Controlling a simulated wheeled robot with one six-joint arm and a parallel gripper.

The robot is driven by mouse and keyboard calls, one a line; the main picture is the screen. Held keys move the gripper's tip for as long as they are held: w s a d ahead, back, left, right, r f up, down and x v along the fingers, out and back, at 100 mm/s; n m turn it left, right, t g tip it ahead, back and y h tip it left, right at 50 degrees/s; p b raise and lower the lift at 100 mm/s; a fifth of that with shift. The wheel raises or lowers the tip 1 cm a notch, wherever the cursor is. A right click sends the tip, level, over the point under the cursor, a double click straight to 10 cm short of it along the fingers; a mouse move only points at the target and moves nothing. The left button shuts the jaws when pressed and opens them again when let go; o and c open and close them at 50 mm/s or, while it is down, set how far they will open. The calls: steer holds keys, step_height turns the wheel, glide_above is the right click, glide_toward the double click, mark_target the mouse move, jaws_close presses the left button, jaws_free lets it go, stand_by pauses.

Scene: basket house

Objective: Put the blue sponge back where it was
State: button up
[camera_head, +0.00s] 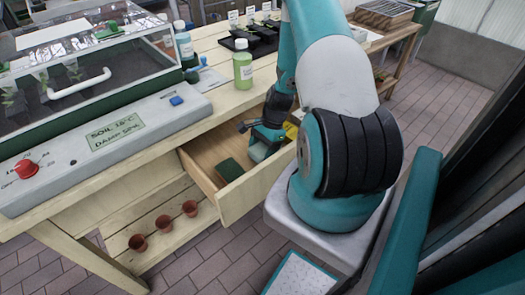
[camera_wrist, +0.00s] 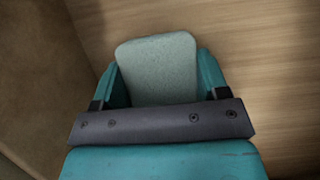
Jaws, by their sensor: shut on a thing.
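My gripper (camera_head: 262,140) reaches down into the open wooden drawer (camera_head: 232,205) under the bench. In the wrist view my gripper (camera_wrist: 160,78) is shut on a pale blue-grey block with a speckled face, which looks like the blue sponge (camera_wrist: 158,58). The sponge stands out between the two teal fingers, with the wooden drawer floor (camera_wrist: 270,60) behind it. Whether it touches the floor I cannot tell. In the head view the sponge is hard to separate from the gripper.
A dark green block (camera_head: 230,169) lies in the drawer left of my gripper. A yellow thing (camera_head: 291,131) is partly hidden behind my arm. A green bottle (camera_head: 243,70) stands on the bench above. Several small pots (camera_head: 165,223) stand on the lower shelf.

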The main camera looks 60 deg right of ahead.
steer(key=shift+f, duration=0.4)
steer(key=shift+f, duration=0.15)
steer(key=o, duration=0.9)
